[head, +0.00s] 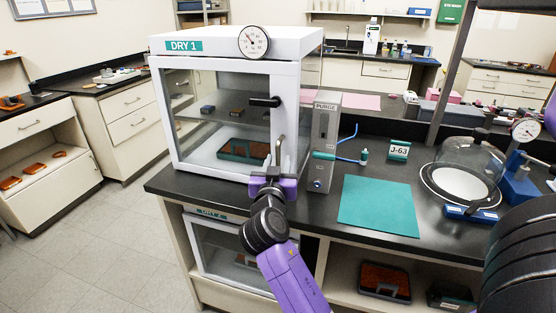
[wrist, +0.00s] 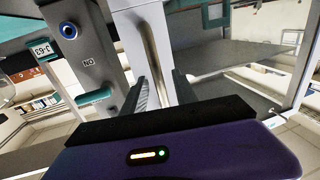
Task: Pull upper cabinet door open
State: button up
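The upper cabinet, labelled DRY 1 (head: 185,46), stands on the black bench. Its white-framed glass door (head: 215,75) looks closed. A black lever (head: 264,102) points left on the door's right frame. Below it is a vertical metal handle (head: 281,147), which also shows in the wrist view (wrist: 151,55). My gripper (head: 273,163) is at the lower right of the door, at the handle's lower end. In the wrist view its two fingers (wrist: 160,88) are apart, with the handle in line between them. I cannot tell whether they touch it.
A grey PURGE panel (head: 325,140) with a teal knob stands close right of the door. A teal mat (head: 378,205), a J-63 sign (head: 398,150) and a glass dome (head: 468,168) are farther right. A lower cabinet (head: 225,248) is under the bench. Floor is free at left.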

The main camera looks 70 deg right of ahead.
jog(key=shift+d, duration=0.25)
jog(key=shift+c, duration=0.2)
grip_shut()
dwell(1.1)
